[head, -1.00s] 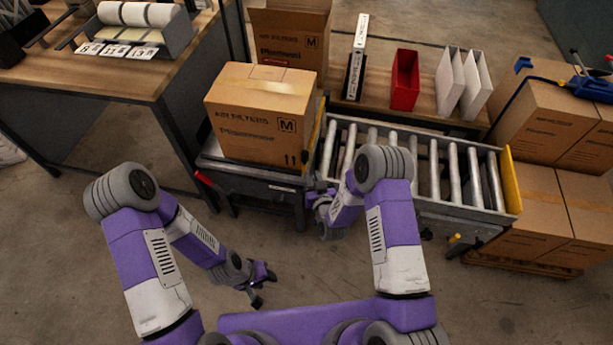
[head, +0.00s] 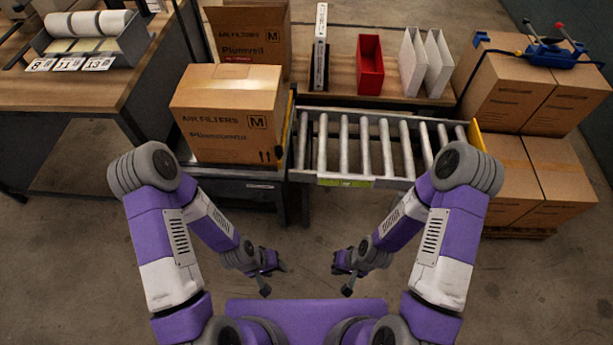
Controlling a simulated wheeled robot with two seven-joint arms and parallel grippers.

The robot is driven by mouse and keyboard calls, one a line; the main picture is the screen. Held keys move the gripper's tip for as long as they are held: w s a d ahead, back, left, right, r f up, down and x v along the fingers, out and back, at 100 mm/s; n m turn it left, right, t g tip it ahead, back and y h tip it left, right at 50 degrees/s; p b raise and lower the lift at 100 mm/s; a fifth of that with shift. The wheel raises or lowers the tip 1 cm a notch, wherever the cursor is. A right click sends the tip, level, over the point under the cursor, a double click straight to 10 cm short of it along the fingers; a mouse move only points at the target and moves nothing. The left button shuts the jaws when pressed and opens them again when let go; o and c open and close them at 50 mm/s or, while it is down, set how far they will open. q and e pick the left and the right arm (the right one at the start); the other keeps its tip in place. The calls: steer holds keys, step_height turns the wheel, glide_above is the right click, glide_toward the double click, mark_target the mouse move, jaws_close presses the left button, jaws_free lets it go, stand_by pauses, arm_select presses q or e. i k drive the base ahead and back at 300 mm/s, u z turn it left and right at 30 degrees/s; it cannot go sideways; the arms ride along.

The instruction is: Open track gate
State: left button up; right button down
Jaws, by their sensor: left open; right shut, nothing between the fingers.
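The roller track (head: 365,145) runs to the right of the boxed air filters. A yellow plate (head: 478,136) stands upright at its right end. A thin yellow edge (head: 289,112) shows at its left end, beside the box; I cannot tell whether this is the gate or how it is set. My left gripper (head: 274,278) is open and empty, low over the floor in front of the track. My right gripper (head: 341,279) is shut and empty, also low and apart from the track. My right upper arm hides part of the track's front right side.
A closed air filter carton (head: 228,115) sits on the stand left of the track. An open carton (head: 248,45), a red bin (head: 370,65) and white holders (head: 412,62) are behind. Stacked cartons (head: 545,170) stand right. The floor before me is clear.

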mark_target(278, 149)
steer(key=z, duration=1.55)
steer(key=k, duration=1.15)
steer(key=u, duration=1.9)
steer(key=i, duration=1)
steer(key=z, duration=0.05)
